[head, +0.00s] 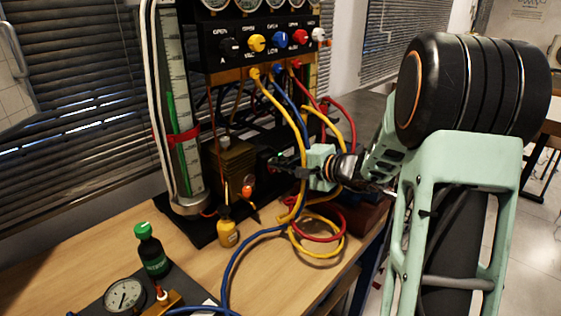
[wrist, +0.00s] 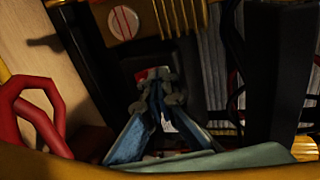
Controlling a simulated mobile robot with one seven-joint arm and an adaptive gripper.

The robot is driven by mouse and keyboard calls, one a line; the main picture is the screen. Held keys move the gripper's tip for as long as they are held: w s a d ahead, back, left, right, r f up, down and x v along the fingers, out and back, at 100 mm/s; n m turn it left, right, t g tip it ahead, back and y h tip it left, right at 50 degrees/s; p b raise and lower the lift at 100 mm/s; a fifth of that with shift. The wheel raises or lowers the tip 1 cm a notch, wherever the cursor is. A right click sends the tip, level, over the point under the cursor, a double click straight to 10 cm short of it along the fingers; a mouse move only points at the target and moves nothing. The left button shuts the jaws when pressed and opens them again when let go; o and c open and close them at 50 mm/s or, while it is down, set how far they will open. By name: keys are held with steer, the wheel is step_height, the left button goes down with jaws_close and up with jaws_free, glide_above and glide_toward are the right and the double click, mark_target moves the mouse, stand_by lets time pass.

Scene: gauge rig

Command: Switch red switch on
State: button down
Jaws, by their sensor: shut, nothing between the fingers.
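My gripper (head: 280,167) reaches left from my arm to the lower part of the gauge rig, beside a brass-coloured ribbed block (head: 232,165). In the wrist view my gripper (wrist: 158,88) is shut and its fingertips meet with nothing between them. A small red-and-white patch (wrist: 167,121) shows just behind the fingers. It may be the red switch, but the fingers hide most of it, and I cannot tell its position or whether I touch it.
Yellow, blue and red hoses (head: 290,115) hang from the knob panel (head: 265,40) close around my gripper. A red hose (wrist: 40,115) is at the left of the wrist view.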

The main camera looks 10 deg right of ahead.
steer(key=shift+b, duration=0.45)
steer(key=shift+r, duration=0.1)
steer(key=shift+r, duration=0.7)
steer(key=v, duration=1.2)
